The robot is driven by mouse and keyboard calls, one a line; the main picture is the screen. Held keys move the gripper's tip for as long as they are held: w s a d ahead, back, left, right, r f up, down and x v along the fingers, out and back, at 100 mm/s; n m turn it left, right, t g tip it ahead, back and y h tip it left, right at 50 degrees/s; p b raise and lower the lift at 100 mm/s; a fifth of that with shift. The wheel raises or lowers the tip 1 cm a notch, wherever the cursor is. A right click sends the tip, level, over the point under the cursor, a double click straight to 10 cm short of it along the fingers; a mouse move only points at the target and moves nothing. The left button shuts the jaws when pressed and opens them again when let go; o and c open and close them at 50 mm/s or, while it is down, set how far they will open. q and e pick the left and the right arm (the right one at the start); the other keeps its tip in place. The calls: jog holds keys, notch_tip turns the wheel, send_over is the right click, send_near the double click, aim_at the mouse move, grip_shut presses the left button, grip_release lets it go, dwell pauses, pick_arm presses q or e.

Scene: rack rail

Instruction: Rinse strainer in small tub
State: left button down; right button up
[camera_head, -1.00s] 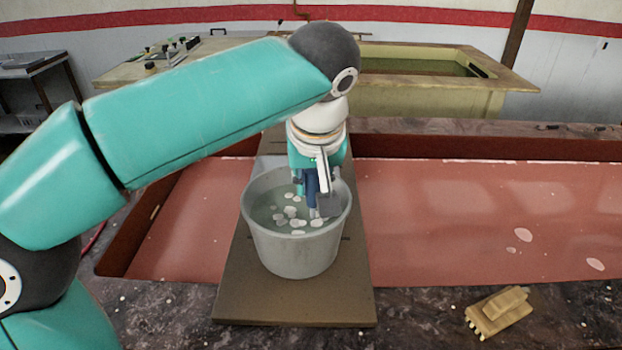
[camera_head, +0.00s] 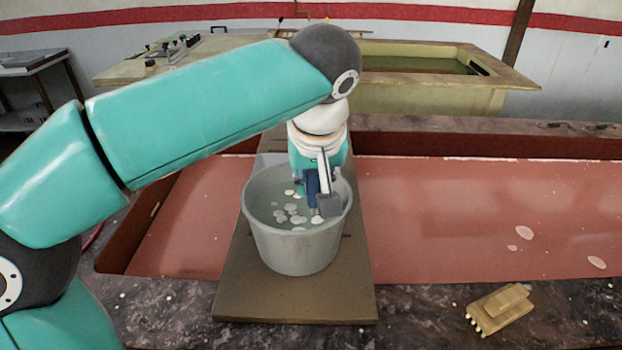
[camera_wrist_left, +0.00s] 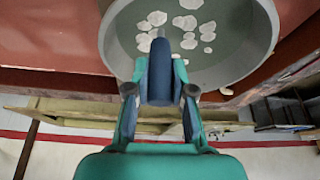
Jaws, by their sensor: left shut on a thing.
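The small tub (camera_head: 297,248) is a round grey bucket with water and several pale foam patches on the surface. It also shows in the left wrist view (camera_wrist_left: 262,50). My left gripper (camera_head: 318,190) reaches down into the tub from the far side. It is shut on a dark blue handle (camera_wrist_left: 161,75), seen between its fingers in the left wrist view. A short grey end of the held tool points down at the water. The rest of the strainer cannot be made out, so its mesh is hidden or under water. My right gripper is not in view.
The tub stands on a brown board (camera_head: 290,300) laid across a wide reddish basin (camera_head: 480,220). A wooden brush (camera_head: 500,308) lies on the dark stone edge at the right. A yellowish tank (camera_head: 430,90) stands behind.

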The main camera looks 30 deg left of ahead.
pick_arm(q)
jog(key=shift+r+p, duration=0.8)
jog(key=shift+r, duration=0.15)
jog(key=shift+f, duration=0.15)
jog(key=shift+f+b, duration=0.4)
jog(key=shift+r, duration=0.1)
notch_tip(320, 180, up, 8)
jog(key=p, duration=0.8)
jog(key=shift+r, duration=0.2)
jog(key=shift+f, duration=0.1)
dwell(1.1)
